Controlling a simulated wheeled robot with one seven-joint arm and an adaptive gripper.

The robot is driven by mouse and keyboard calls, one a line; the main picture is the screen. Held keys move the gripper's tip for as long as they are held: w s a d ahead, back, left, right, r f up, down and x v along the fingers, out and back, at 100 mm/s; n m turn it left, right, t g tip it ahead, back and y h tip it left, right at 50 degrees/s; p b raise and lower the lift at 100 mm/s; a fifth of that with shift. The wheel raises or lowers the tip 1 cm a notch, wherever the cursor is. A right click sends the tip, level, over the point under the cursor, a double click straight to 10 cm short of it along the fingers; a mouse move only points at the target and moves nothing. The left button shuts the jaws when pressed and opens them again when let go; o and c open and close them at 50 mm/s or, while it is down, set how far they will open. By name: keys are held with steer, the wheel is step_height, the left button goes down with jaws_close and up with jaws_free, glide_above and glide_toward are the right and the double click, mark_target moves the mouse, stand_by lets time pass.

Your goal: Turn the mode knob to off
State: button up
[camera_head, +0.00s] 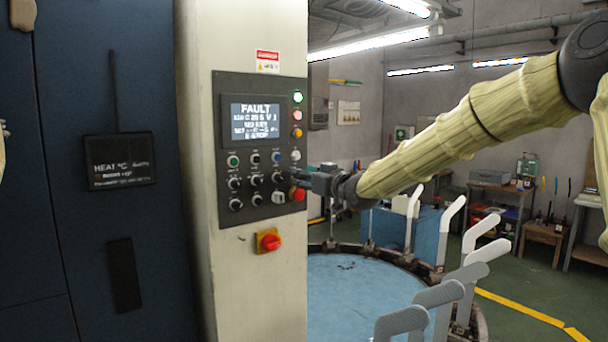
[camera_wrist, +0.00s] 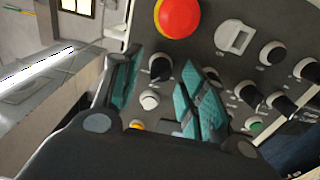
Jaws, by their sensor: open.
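The grey control panel (camera_head: 262,120) carries several black knobs, and their labels are too small to read, so I cannot tell which is marked as mode. My gripper (camera_head: 296,174) reaches it from the right, just above the red emergency-stop button (camera_head: 298,194). In the wrist view, my gripper (camera_wrist: 160,60) has its teal fingers apart, one on each side of a black knob (camera_wrist: 160,67). I cannot tell whether they touch it. This knob lies between the red button (camera_wrist: 177,17) and a white button (camera_wrist: 149,100). My gripper hides it in the head view.
A white key-like switch (camera_wrist: 236,37) and other black knobs (camera_wrist: 248,93) sit close beside the fingers. The panel screen (camera_head: 254,117) reads FAULT.

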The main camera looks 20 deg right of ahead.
steer(key=shift+w, duration=0.25)
steer(key=shift+c, duration=0.3)
jaws_close()
